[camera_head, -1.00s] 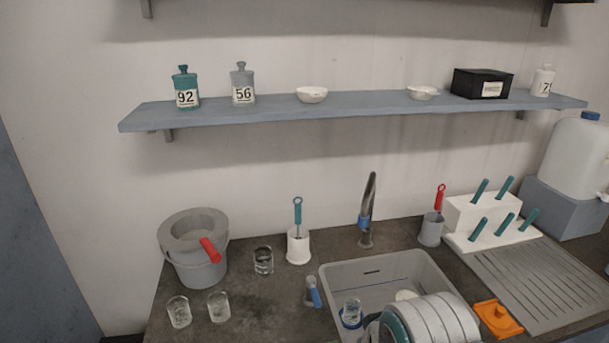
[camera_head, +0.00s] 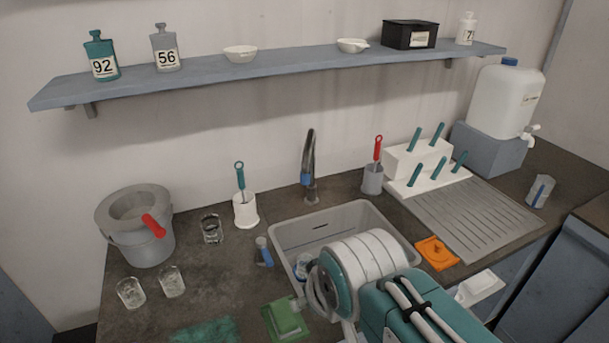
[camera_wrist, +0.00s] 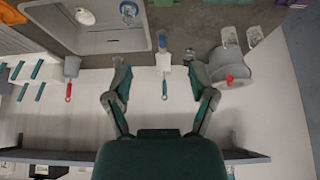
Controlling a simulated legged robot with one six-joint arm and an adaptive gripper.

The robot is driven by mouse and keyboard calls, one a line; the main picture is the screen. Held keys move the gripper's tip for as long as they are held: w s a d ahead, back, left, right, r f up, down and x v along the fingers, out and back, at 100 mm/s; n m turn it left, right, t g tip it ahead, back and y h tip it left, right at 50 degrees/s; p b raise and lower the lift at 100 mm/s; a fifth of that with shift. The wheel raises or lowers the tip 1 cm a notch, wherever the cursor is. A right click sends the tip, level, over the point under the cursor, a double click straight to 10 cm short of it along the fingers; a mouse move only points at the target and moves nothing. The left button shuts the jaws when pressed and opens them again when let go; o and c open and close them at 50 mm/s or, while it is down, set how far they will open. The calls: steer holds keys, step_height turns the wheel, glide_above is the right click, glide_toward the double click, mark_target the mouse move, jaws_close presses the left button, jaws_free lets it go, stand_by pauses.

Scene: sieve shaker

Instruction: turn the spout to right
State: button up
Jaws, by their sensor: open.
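A dark curved spout (camera_head: 309,155) stands upright behind the sink (camera_head: 372,212), with a blue part low on its stem. In the head view its free end is at the top, over the back edge of the sink. My gripper (camera_wrist: 157,78) is open and empty in the wrist view, its two fingers spread wide. That view is upside down, with the sink (camera_wrist: 100,42) at upper left. The spout is not clear there and may be behind the left finger.
A white holder with a teal-handled brush (camera_head: 246,210) stands left of the spout; a grey holder with a red-handled brush (camera_head: 372,182) stands right. A small blue-handled fitting (camera_head: 263,252) is left of the sink. A shelf (camera_head: 270,70) runs above.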

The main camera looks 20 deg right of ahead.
steer(key=w+d+f+m+t, duration=0.15)
steer(key=w+t, duration=0.35)
steer(key=w, duration=1.3)
steer(key=m+t+h, duration=0.3)
steer(key=t+h, duration=0.3)
glide_toward(305, 180)
steer(key=x, duration=1.1)
steer(key=shift+w+d, duration=0.1)
steer(key=shift+w, duration=0.1)
jaws_close()
